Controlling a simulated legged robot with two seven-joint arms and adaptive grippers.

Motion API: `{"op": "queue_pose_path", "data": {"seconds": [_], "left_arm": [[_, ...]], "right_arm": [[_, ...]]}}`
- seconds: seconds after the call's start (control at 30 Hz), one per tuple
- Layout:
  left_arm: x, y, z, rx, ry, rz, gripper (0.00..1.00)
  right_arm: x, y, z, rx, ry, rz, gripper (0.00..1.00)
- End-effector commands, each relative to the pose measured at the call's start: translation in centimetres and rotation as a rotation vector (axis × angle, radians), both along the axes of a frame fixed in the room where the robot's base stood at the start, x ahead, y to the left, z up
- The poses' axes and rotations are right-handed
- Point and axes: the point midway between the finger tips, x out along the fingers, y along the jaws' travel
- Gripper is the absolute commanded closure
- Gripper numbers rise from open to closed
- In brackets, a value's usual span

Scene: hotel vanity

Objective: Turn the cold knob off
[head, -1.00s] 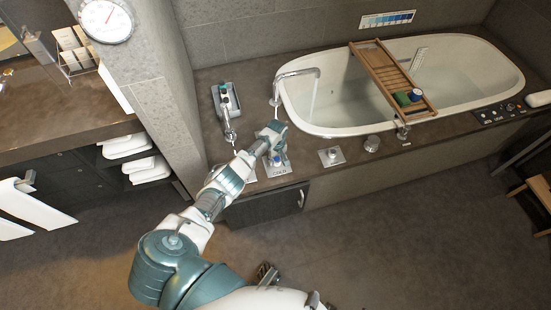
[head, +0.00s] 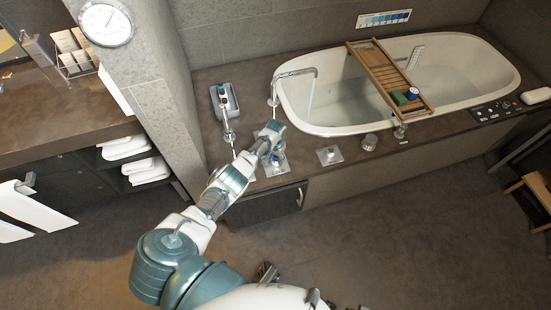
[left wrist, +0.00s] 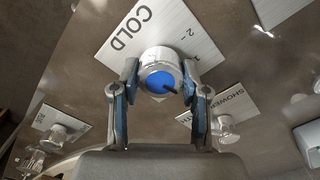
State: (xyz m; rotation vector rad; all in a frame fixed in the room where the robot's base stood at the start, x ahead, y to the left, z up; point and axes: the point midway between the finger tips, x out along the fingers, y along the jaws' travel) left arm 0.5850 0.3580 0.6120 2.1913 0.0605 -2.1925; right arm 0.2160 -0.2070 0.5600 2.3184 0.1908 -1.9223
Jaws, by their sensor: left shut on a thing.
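The cold knob (left wrist: 160,62) is a silver knob with a blue cap and a dark pointer, on a plate marked COLD (left wrist: 185,22) in the left wrist view. In the head view its plate (head: 279,170) is on the tub deck, partly covered by my gripper. My left gripper (left wrist: 161,90) is shut on the knob, with one finger on each side. It also shows in the head view (head: 274,152). Water runs from the spout (head: 298,73) into the bathtub (head: 330,130). My right gripper is not clearly in view.
Another knob on a plate (head: 329,155) stands right of the cold knob. In the left wrist view a knob on a plate marked SHOWER (left wrist: 222,126) is at right. A grey tray (head: 213,100) with bottles stands behind the arm. A wooden caddy (head: 375,65) spans the tub.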

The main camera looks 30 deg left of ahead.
Motion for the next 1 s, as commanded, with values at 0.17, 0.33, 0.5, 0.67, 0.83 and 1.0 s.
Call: {"op": "queue_pose_path", "data": {"seconds": [0.17,0.33,0.5,0.67,0.83,1.0], "left_arm": [[-0.03,-0.11,-0.07,-0.002,0.001,-0.094,0.9],[-0.05,-0.07,-0.08,-0.002,0.001,-0.148,0.9],[-0.06,-0.03,-0.08,-0.002,0.001,-0.172,0.9],[-0.07,0.01,-0.08,-0.001,0.002,-0.178,0.9],[-0.07,0.04,-0.08,-0.001,0.002,-0.177,0.9],[-0.07,0.06,-0.07,0.0,0.002,-0.177,0.3]], "right_arm": [[-0.18,-0.02,-0.3,-0.001,0.008,0.0,0.6],[0.02,0.0,-0.22,-0.001,0.004,0.001,0.6],[0.26,0.02,-0.09,0.0,-0.002,0.001,0.6],[0.37,0.04,-0.02,0.001,-0.005,0.001,0.6],[0.38,0.03,0.0,0.0,-0.005,0.001,0.6],[0.34,0.02,-0.01,0.0,-0.004,0.001,0.6]]}}
